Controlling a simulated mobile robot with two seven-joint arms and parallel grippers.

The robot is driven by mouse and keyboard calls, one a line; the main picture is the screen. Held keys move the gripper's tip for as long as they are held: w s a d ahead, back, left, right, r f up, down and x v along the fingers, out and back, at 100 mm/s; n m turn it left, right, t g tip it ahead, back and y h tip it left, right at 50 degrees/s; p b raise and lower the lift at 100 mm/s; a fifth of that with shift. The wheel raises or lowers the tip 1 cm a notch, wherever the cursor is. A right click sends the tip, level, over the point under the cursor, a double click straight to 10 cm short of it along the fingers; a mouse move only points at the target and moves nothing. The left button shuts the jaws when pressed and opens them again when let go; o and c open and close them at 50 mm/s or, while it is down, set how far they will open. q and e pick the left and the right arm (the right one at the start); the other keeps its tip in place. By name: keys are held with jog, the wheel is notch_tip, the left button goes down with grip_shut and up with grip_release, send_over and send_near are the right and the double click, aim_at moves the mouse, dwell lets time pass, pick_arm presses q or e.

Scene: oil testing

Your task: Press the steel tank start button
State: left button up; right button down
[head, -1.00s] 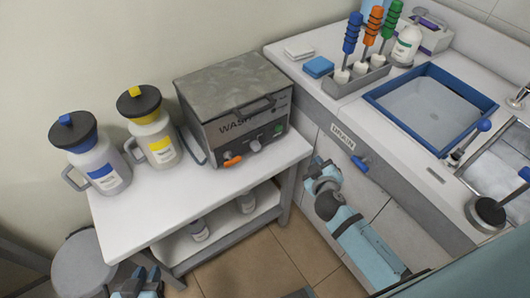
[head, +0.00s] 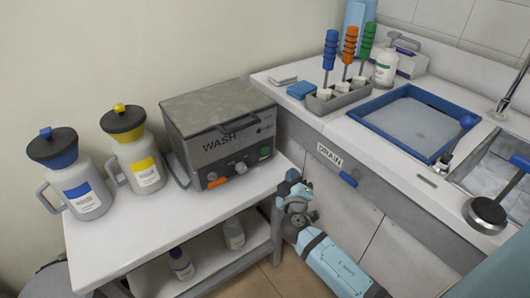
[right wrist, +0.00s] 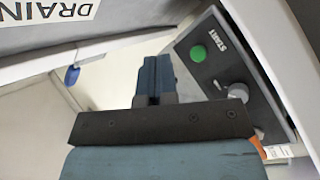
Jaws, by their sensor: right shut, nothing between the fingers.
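The steel wash tank (head: 220,112) is a grey metal box with a lid, standing on the white side table. Its green start button (head: 265,152) is at the right end of the front panel, beside a grey knob. In the right wrist view the green button (right wrist: 198,53) shows clearly on the dark panel, under the word START. My right gripper (head: 291,178) is in front of the cabinet, right of and a little below the button. In the right wrist view its blue fingers (right wrist: 155,75) are shut and empty, apart from the button. My left gripper is out of view.
A blue-marked jug (head: 82,185) and a yellow-marked jug (head: 138,160) stand left of the tank. The drain drawer front (head: 375,195) and sink counter are on the right. Small bottles stand on the lower shelf (head: 205,262). An orange switch (head: 217,182) is low on the tank panel.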

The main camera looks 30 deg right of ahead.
aim_at(265, 151)
jog(key=w, duration=0.7)
jog(key=shift+a+f, duration=0.15)
jog(key=shift+a, duration=0.15)
jog(key=shift+w+b, duration=0.35)
jog(key=shift+w, duration=0.5)
dwell(1.1)
jog(key=shift+w+a+b, duration=0.1)
jog(key=shift+w+b, duration=0.3)
jog(key=shift+b, duration=0.05)
jog(key=shift+w+b, duration=0.4)
jog(key=shift+w, duration=0.1)
dwell(0.5)
jog(key=shift+s, duration=0.95)
